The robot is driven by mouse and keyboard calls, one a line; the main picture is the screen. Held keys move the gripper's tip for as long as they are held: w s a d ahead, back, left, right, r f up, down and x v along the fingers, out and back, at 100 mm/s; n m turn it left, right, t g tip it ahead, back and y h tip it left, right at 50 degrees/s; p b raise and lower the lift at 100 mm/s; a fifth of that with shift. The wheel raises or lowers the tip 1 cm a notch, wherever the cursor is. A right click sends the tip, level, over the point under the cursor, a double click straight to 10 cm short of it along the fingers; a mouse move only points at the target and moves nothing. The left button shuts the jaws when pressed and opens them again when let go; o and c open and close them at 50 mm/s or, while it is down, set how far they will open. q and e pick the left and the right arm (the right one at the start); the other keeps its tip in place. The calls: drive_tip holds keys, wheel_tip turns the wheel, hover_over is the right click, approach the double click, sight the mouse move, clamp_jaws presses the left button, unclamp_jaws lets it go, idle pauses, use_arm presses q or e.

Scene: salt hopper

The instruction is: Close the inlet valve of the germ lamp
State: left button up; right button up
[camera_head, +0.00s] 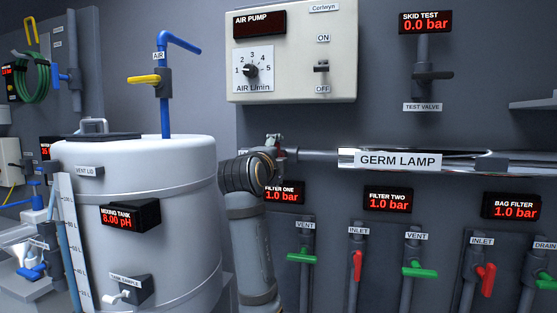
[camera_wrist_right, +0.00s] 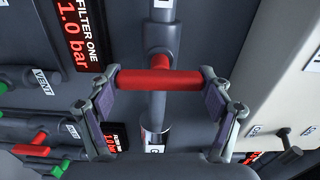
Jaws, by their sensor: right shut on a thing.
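The germ lamp (camera_head: 485,158) is a clear, shiny horizontal tube on the grey wall, labelled GERM LAMP. A grey pipe (camera_head: 318,155) runs from its left end to my right gripper (camera_head: 274,146). In the right wrist view, a red valve handle (camera_wrist_right: 155,80) lies straight across this pipe (camera_wrist_right: 157,30). My right gripper (camera_wrist_right: 160,84) is shut on the handle, with one finger at each end of the bar. In the head view, the gripper and wrist hide most of the valve. My left gripper is in neither view.
The white mixing tank (camera_head: 150,180) stands close left of my right arm. The air pump box (camera_head: 295,50) is above the gripper. The filter one display (camera_head: 282,195) and a green vent handle (camera_head: 301,258) are below. Red inlet handles (camera_head: 357,266) sit lower right.

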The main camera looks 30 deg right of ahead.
drive_tip(key=o, duration=0.7)
drive_tip(key=shift+r, duration=0.2)
drive_tip(key=o, duration=0.4)
drive_tip(key=shift+w+f, duration=0.15)
drive_tip(key=shift+w, duration=0.1)
drive_tip(key=shift+s, duration=0.15)
drive_tip(key=v, duration=0.7)
drive_tip(key=shift+a, duration=0.25)
drive_tip(key=shift+s, duration=0.1)
drive_tip(key=shift+f, duration=0.1)
